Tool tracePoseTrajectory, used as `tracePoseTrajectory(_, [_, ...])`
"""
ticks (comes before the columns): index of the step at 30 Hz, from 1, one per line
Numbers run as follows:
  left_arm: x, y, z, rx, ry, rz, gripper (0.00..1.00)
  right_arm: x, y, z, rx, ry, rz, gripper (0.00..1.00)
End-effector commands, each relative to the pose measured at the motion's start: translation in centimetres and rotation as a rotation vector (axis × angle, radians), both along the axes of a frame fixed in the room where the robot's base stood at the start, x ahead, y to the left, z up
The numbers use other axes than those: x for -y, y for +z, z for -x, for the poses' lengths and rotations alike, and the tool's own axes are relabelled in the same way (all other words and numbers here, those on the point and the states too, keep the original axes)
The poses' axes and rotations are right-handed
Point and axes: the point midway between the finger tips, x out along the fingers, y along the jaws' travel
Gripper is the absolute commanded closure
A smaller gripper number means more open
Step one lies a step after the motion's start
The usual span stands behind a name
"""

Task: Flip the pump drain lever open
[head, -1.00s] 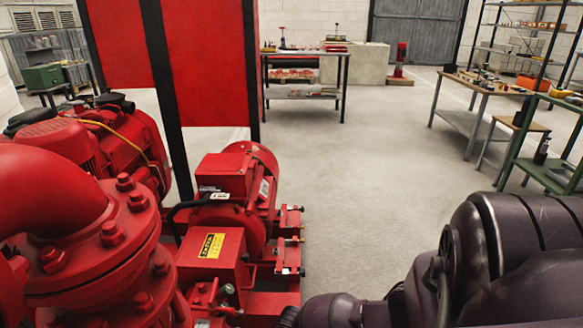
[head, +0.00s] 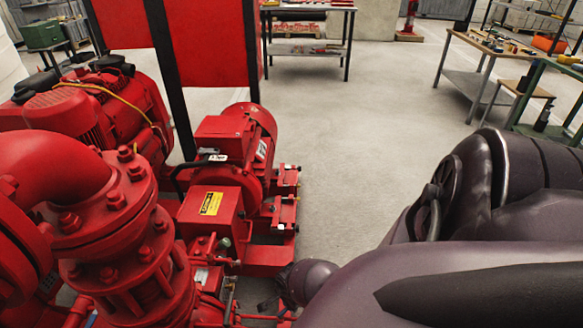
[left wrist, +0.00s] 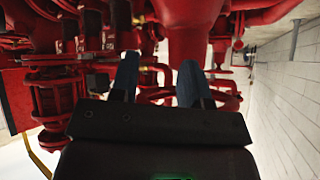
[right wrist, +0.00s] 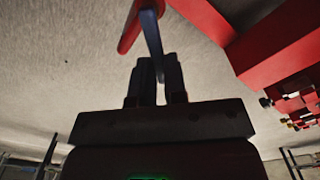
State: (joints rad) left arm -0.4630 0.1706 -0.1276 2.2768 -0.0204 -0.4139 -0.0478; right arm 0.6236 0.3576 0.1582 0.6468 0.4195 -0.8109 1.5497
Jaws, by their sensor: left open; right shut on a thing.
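In the head view, my right gripper (head: 272,302) is small and dark, low beside the red pump (head: 118,215), partly hidden by my right arm. My left gripper (left wrist: 160,80) is open and empty in the left wrist view, with red pipework beyond its fingers. It is not seen in the head view.
A red motor (head: 235,140) on a red base stands beside the pump, with a red panel (head: 205,45) behind. Red beams (right wrist: 275,45) lie close to the right gripper. The concrete floor (head: 350,150) right of the pumpset is clear. Workbenches (head: 480,60) stand farther back.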

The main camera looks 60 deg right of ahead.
Motion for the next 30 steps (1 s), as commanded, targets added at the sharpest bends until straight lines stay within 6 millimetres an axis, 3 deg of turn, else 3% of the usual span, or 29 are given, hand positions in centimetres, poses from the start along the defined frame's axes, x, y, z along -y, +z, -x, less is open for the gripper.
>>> tracePoseTrajectory(18, [-0.5,0.4,0.8,-0.019,0.038,0.028,0.57,-1.6,0.1,2.1,-0.001,-0.563,-0.004,1.0])
tracePoseTrajectory(30, [-0.5,0.1,0.9,-0.03,0.046,0.034,0.57,-2.3,0.0,2.7,-0.002,-0.774,-0.002,1.0])
